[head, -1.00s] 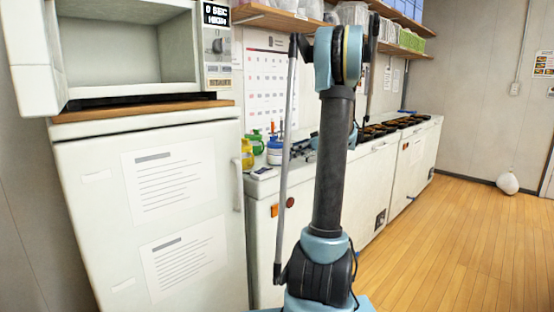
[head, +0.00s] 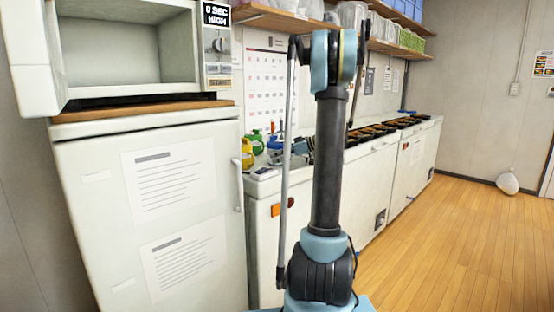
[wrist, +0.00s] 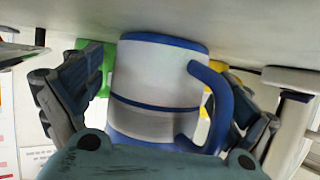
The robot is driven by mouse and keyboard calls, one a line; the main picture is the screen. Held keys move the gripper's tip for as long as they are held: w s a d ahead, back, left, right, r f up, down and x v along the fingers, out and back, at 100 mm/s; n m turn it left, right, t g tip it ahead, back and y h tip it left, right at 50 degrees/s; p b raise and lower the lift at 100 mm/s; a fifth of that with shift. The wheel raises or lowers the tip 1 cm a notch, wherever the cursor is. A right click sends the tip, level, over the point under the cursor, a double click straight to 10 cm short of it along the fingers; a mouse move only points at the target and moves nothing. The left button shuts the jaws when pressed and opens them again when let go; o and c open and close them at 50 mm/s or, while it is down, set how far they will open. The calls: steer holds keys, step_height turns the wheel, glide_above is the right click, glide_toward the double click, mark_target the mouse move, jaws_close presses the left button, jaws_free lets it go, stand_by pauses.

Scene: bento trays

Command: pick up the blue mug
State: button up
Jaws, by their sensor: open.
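The blue mug (wrist: 155,85) is white with a blue rim, blue bands and a blue handle on the right, and fills the middle of the wrist view. My gripper (wrist: 158,108) is open, with one finger left of the mug and the other right, beside the handle. I cannot tell whether either finger touches it. In the head view the mug (head: 273,154) stands at the near end of the counter, partly hidden by my gripper (head: 289,149).
A yellow mug (head: 247,155) and a green mug (head: 256,138) stand close by the blue mug. A small dark-faced object (head: 264,173) lies at the counter's front edge. The fridge (head: 150,180) with its handle is just left. Several dark trays (head: 370,133) lie farther along the counter.

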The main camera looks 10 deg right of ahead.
steer(key=c, duration=1.6)
